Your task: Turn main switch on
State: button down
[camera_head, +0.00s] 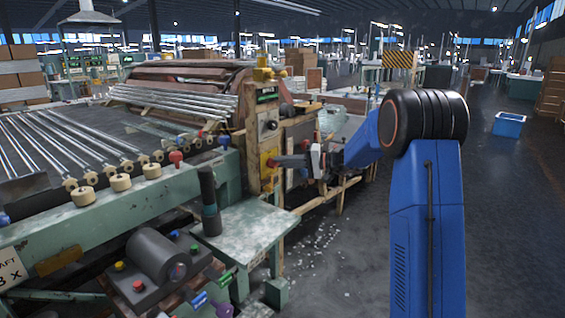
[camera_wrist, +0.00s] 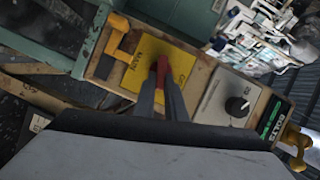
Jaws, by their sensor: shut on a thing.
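The main switch is a yellow plate (camera_wrist: 185,62) with a red handle (camera_wrist: 163,64), fixed on a tan wooden panel.
A grey plate with a black knob (camera_wrist: 237,106) and a green-lit meter (camera_wrist: 273,118) sit beside the switch on the same panel. A blue crate (camera_head: 509,124) stands on open floor at right.

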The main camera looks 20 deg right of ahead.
jog(key=shift+d+f+m+y, duration=0.1)
jog(key=shift+f+m+y, duration=0.15)
jog(key=shift+m, duration=0.5)
jog(key=shift+f+m+y, duration=0.1)
jog(key=shift+m+y, duration=0.25)
jog(key=shift+m, duration=0.4)
jog(key=c, duration=1.8)
grip_release()
jog(key=shift+w, duration=0.1)
jog(key=v, duration=1.7)
jog(key=shift+s+d+f, duration=0.15)
jog(key=shift+s+f, duration=0.1)
